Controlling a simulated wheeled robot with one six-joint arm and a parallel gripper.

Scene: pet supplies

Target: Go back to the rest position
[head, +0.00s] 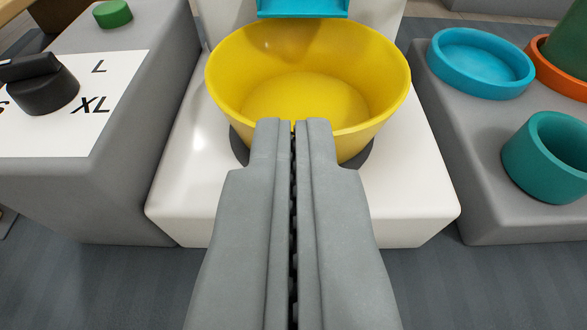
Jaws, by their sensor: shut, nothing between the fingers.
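My gripper (294,124) is shut and empty, its two grey fingers pressed together in the middle of the head view. Its fingertips overlap the near rim of a yellow bowl (310,55) in the picture. I cannot tell whether they touch it. The bowl looks empty and stands on a dark round base on a white stand (185,185). The fingers hide part of the bowl's front and of the stand.
A blue spout-like part (303,8) is above the bowl. On the left, a grey block bears a black knob (42,85), a size label (110,80) and a green button (113,13). On the right are a blue dish (480,62), a teal cup (548,160) and an orange dish (560,80).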

